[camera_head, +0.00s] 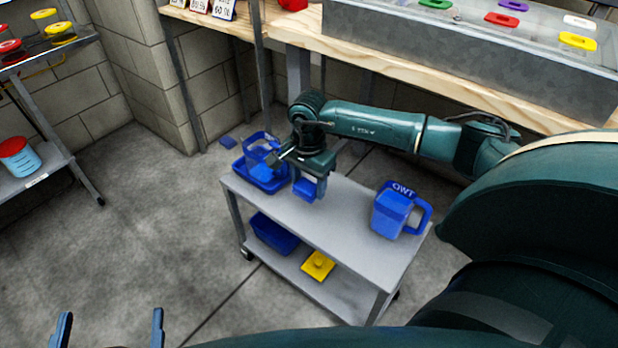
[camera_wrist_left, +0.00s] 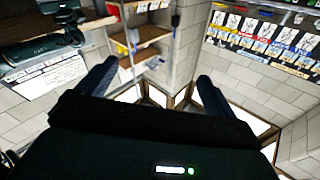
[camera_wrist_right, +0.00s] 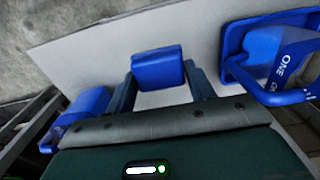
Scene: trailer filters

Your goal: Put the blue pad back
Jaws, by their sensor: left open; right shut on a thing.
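My right gripper (camera_head: 312,172) is over the left half of the grey cart's top, shut on a blue block-like thing (camera_head: 305,189), which looks like the blue pad. In the right wrist view the blue pad (camera_wrist_right: 157,68) sits between the two fingers (camera_wrist_right: 160,82) above the pale cart top. Whether it touches the cart top is hard to tell. A small flat blue piece (camera_head: 228,142) lies on the floor behind the cart. My left gripper (camera_head: 110,328) is open and empty at the lower left, away from the cart; its fingers also show in the left wrist view (camera_wrist_left: 155,75).
The cart top (camera_head: 335,222) holds a blue pitcher (camera_head: 392,212) at right and another (camera_head: 262,150) in a blue tray at left. Its lower shelf has a blue bin (camera_head: 273,232) and yellow pad (camera_head: 318,265). Coloured pads, one green (camera_head: 436,4), sit on the grey bench unit (camera_head: 470,75).

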